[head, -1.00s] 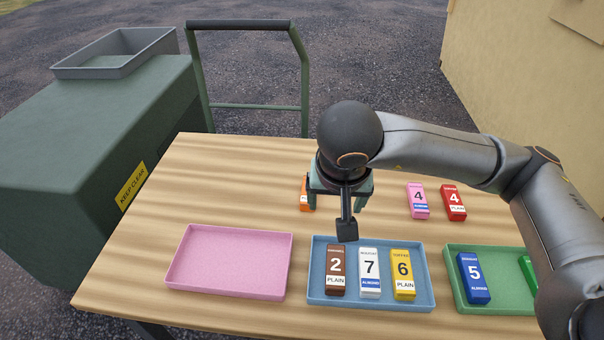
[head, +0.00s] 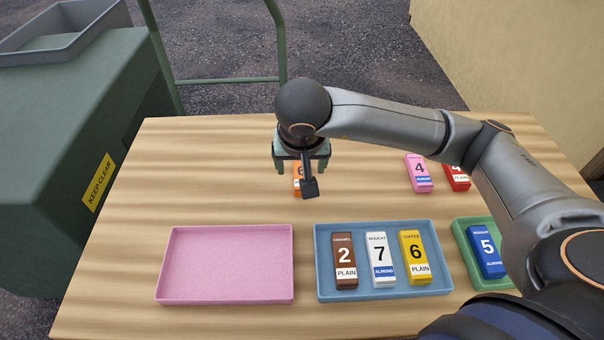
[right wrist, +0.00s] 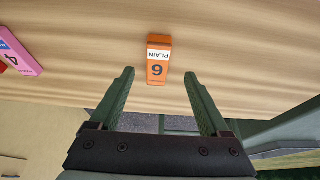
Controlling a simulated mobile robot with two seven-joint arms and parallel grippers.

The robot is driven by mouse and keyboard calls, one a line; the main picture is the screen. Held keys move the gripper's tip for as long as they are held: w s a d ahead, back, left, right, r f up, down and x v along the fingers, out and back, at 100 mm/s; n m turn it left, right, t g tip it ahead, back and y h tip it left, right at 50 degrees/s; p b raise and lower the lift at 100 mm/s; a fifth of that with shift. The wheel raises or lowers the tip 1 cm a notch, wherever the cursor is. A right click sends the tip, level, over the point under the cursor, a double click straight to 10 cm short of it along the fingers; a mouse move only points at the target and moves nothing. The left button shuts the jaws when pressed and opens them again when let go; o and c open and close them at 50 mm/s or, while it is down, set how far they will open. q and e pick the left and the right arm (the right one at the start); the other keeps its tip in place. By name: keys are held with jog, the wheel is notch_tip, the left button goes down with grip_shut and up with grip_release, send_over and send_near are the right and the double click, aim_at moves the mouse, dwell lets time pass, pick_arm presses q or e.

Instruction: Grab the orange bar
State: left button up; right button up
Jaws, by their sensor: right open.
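The orange bar (head: 297,187) lies on the wooden table, mostly hidden behind my right gripper in the head view. My right gripper (head: 303,168) is open and empty above the table. In the right wrist view its two fingertips (right wrist: 158,75) are spread, with the bar just beyond them and between their lines. I cannot tell the exact gap between gripper and bar. My left gripper is not in view.
A pink bar (head: 419,173) and a red bar (head: 457,178) lie to the right. In front stand an empty pink tray (head: 224,298), a blue tray (head: 325,288) with brown, white and yellow bars, and a green tray (head: 464,262) with a blue bar (head: 486,252).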

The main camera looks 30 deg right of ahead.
aim_at(302, 174)
jog(key=x, duration=0.5)
jog(key=shift+d+f, duration=0.2)
grip_shut()
dwell(0.5)
